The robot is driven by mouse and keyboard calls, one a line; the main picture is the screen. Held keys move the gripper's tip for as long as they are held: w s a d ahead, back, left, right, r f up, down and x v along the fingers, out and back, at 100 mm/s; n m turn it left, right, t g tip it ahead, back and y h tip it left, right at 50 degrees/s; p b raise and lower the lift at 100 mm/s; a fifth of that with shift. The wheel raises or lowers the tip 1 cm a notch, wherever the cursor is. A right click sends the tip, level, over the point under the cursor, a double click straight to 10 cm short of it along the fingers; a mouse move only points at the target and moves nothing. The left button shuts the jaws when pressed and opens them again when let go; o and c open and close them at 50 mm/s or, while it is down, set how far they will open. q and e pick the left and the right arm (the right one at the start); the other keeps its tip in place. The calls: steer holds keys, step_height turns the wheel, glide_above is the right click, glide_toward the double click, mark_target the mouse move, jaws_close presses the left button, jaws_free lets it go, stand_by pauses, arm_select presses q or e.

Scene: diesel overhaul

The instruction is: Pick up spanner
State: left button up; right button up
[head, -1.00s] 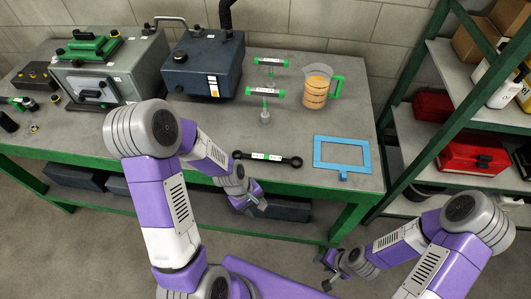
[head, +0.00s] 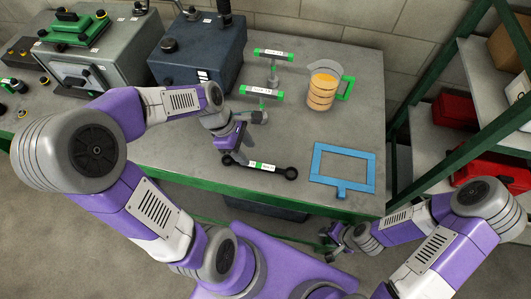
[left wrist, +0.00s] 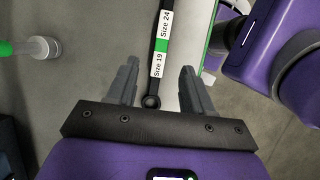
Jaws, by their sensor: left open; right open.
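The spanner (head: 264,167) is a dark bar with ring ends and a white and green label. It lies flat near the bench's front edge. My left gripper (head: 239,148) is over its left end in the head view. In the left wrist view the spanner (left wrist: 160,50) runs between the two open fingers, its near ring end low between them. The label there reads "Size 19" and "Size 24". I cannot tell the height of the fingers above the bench. My right gripper (head: 328,240) is open and empty, in front of the bench, low and away from the spanner.
A blue frame (head: 342,169) lies right of the spanner. Behind are a jug of amber liquid (head: 323,87) and two green-handled tools (head: 262,93). A dark blue box (head: 197,52) and a grey machine (head: 93,52) stand at the left. A green shelf rack (head: 425,80) stands at the right.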

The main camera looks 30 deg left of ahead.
mark_target(257, 164)
arm_select(q)
steer(key=b+x, duration=0.2)
steer(key=x, duration=0.5)
steer(key=shift+d+b, duration=0.1)
steer(key=shift+b, duration=0.25)
steer(key=shift+c, duration=0.5)
jaws_close()
